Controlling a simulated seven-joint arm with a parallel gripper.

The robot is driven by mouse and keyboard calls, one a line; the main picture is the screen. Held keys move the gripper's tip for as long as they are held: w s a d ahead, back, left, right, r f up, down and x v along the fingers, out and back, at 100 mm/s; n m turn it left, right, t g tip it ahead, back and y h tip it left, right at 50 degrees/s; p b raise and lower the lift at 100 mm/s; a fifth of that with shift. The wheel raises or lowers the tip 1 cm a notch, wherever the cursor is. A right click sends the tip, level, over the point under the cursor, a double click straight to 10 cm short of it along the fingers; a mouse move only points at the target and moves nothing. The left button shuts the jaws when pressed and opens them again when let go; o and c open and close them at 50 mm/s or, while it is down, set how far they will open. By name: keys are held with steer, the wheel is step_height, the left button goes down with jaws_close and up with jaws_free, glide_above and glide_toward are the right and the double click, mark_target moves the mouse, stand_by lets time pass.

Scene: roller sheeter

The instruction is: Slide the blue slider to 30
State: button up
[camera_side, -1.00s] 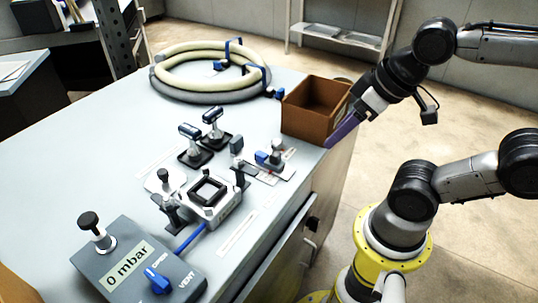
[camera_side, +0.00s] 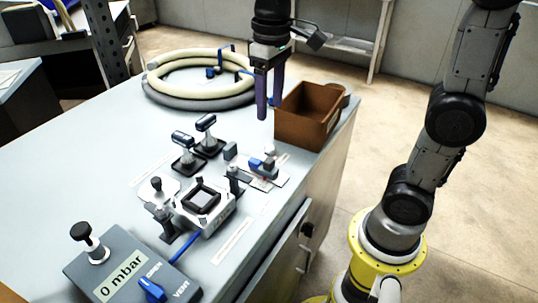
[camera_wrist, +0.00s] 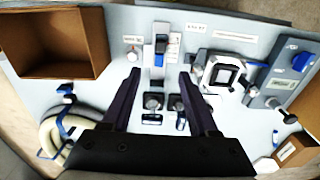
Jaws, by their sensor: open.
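The blue slider (camera_side: 257,164) sits on a small pale scale plate (camera_side: 267,182) near the table's right edge, in front of the brown box. In the wrist view the slider (camera_wrist: 159,60) shows as a small blue part on a grey upright block, between and beyond my fingertips. The scale figures are too small to read. My gripper (camera_side: 268,110) points down, open and empty, above and behind the slider and left of the box. In the wrist view my gripper's (camera_wrist: 159,74) two dark fingers are spread apart, and nothing is between them.
An open brown box (camera_side: 308,115) stands at the right edge. Two black-handled clamps (camera_side: 198,142), a square-framed fixture (camera_side: 203,203) and a grey "0 mbar" control box (camera_side: 130,270) with a blue knob stand left and in front. Coiled hoses (camera_side: 195,75) lie behind. The left table surface is clear.

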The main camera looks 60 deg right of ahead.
mark_target(269, 160)
step_height(269, 160, down, 15)
steer(key=shift+r, duration=0.2)
stand_by(0.4)
steer(key=shift+w, duration=0.1)
jaws_close()
steer(key=shift+r, duration=0.1)
stand_by(1.1)
